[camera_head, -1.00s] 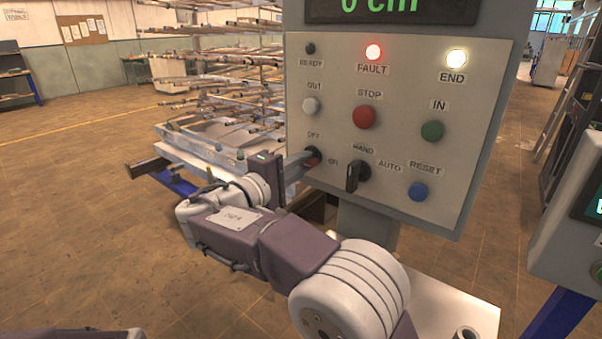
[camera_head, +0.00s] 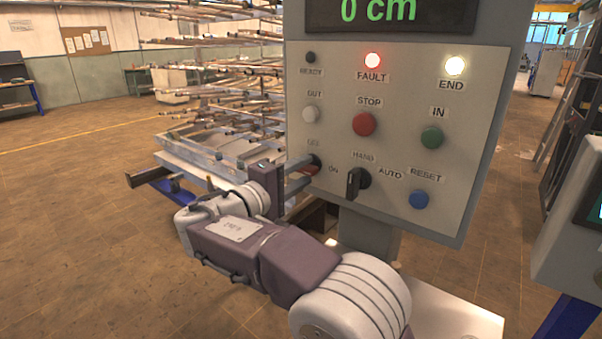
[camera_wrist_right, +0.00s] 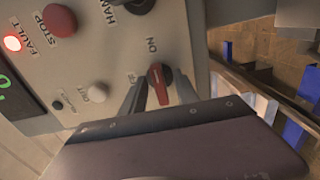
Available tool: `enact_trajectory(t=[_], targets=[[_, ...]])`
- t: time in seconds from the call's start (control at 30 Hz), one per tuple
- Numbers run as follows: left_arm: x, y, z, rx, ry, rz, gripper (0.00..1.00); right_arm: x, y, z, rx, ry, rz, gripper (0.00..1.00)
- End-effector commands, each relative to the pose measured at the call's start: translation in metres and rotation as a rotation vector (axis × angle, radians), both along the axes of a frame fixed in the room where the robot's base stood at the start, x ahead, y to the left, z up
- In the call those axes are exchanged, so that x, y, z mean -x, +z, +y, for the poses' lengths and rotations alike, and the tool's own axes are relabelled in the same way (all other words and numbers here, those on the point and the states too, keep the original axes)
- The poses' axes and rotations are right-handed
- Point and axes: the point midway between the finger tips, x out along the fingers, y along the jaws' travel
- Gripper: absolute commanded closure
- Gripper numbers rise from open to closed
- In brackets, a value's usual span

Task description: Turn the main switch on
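The main switch, a red knob on a dark round base, sits at the lower left of the grey control panel (camera_head: 400,130) between OFF and ON labels. In the wrist view the red knob (camera_wrist_right: 160,86) has its long side pointing roughly toward ON. My right gripper (camera_head: 304,173) reaches the switch from the left. In the wrist view its fingers (camera_wrist_right: 161,76) stand on either side of the knob with gaps visible, so it is open around it. In the head view the fingers partly hide the switch. My left gripper is out of view.
The black HAND/AUTO selector (camera_head: 357,182) is close to the right of the switch. The white OUT button (camera_head: 311,114) is above it, and the red STOP button (camera_head: 365,124) above right. The FAULT lamp (camera_head: 372,60) and END lamp (camera_head: 454,65) are lit. A rack of rods (camera_head: 225,100) stands behind.

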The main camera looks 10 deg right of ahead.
Motion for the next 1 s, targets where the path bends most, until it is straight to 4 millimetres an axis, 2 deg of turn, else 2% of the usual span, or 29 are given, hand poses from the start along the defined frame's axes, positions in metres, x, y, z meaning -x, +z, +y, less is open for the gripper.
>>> enact_trajectory(t=[0.17, 0.4, 0.57, 0.9, 1.0], targets=[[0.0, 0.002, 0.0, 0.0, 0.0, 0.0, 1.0, 0.004, 0.001, 0.007, 0.001, 0.003, -0.001, 0.64], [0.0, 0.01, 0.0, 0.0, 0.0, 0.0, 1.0, 0.036, 0.002, 0.049, 0.001, 0.006, 0.0, 0.64], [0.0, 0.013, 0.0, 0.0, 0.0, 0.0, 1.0, 0.052, 0.001, 0.067, 0.0, 0.003, 0.0, 0.64], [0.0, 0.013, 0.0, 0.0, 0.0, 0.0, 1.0, 0.056, 0.0, 0.072, -0.001, 0.0, -0.001, 0.64], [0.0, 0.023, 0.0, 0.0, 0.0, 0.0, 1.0, 0.056, 0.01, 0.072, -0.001, 0.0, -0.001, 0.64]])
